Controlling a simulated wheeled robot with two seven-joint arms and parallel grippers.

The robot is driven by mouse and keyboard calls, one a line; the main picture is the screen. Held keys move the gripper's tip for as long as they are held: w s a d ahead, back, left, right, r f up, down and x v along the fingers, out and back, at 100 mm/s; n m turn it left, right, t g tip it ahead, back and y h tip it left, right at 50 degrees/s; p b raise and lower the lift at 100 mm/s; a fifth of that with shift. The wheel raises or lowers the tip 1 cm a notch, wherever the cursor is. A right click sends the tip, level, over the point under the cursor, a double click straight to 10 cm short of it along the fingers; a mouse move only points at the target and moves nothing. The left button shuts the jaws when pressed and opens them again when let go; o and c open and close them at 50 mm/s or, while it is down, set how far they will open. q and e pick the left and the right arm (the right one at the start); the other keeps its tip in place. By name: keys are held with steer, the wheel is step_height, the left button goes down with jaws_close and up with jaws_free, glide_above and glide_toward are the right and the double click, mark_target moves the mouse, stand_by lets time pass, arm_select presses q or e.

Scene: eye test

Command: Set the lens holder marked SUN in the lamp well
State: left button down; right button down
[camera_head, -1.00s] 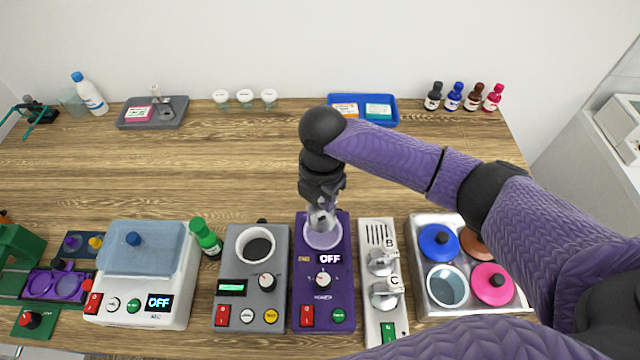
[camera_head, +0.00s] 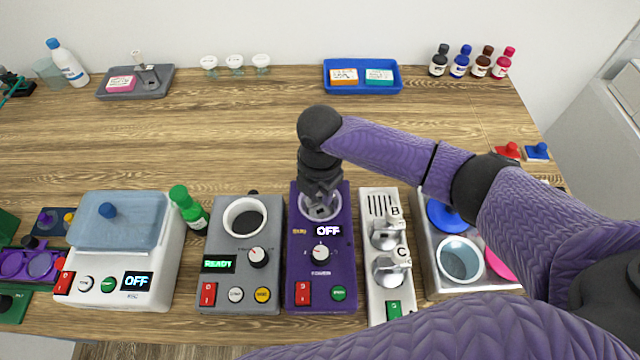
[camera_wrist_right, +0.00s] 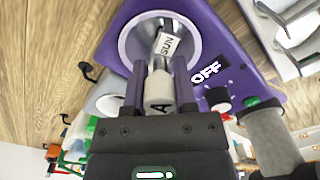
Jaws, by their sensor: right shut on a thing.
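The purple lamp unit (camera_head: 318,270) stands at the front middle with its display reading OFF. Its round, pale-rimmed lamp well (camera_wrist_right: 128,42) is at the unit's far end. My right gripper (camera_head: 320,203) points down over this well. In the right wrist view, its fingers (camera_wrist_right: 160,75) are shut on a pale lens holder (camera_wrist_right: 159,92) marked A. A white label reading SUN (camera_wrist_right: 168,44) shows at the holder's far end, inside the well's rim. I cannot tell whether the holder touches the well's floor. My left gripper is not in view.
A grey unit (camera_head: 235,278) reading READY stands close left of the lamp unit. A silver panel (camera_head: 377,290) with parts marked B and C stands close right, then a metal tray of pots (camera_head: 432,280). The wood behind is mostly clear.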

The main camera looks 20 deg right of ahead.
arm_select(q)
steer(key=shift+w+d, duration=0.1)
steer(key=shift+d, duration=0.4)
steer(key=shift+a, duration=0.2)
arm_select(e)
steer(key=shift+f, duration=0.25)
steer(key=c, duration=0.6)
jaws_free()
steer(key=o, duration=0.5)
steer(key=shift+o, duration=0.4)
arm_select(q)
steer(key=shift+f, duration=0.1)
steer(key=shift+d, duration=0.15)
arm_select(e)
steer(key=shift+r, duration=0.1)
